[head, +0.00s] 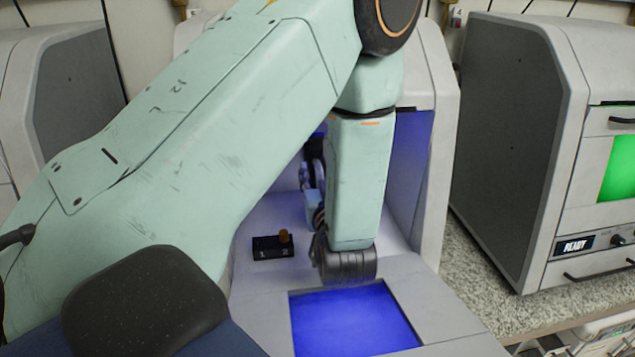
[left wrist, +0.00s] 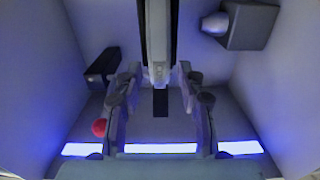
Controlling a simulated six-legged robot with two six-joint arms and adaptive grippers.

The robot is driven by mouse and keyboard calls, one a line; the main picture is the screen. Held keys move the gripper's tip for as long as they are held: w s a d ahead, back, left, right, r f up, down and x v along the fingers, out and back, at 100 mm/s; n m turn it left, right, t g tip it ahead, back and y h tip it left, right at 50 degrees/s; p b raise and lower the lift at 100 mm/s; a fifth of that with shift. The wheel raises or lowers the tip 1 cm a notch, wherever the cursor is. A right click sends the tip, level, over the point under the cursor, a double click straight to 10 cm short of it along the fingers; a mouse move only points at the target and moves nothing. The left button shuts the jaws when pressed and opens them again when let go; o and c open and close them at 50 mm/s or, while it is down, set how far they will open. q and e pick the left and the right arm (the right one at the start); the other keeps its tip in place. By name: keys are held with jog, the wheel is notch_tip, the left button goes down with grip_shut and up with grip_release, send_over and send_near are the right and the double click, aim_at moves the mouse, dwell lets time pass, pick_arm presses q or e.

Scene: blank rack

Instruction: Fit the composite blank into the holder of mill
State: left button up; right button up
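My left arm reaches into the open, blue-lit middle mill (head: 447,140). My left gripper (head: 313,178) is partly hidden behind my own wrist link in the head view. In the left wrist view two jointed dark fingers (left wrist: 160,84) stand apart, with a clear gap and nothing gripped. A grey part on a dark vertical rail (left wrist: 158,30) comes down in line with the gap. A dark block (left wrist: 101,66) sits at the left; I cannot tell whether it is the holder. I cannot make out the composite blank. My right gripper is not in view.
A black block with an orange knob (head: 273,247) sits on the mill's floor by my wrist. A blue screen (head: 352,322) is in front. Another machine (head: 540,130) with a READY label stands at the right. A grey box (left wrist: 240,25) juts out at the top right inside.

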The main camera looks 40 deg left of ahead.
pick_arm(q)
jog(key=shift+s, duration=0.1)
jog(key=c, duration=0.3)
grip_shut()
jog(key=shift+r, duration=0.15)
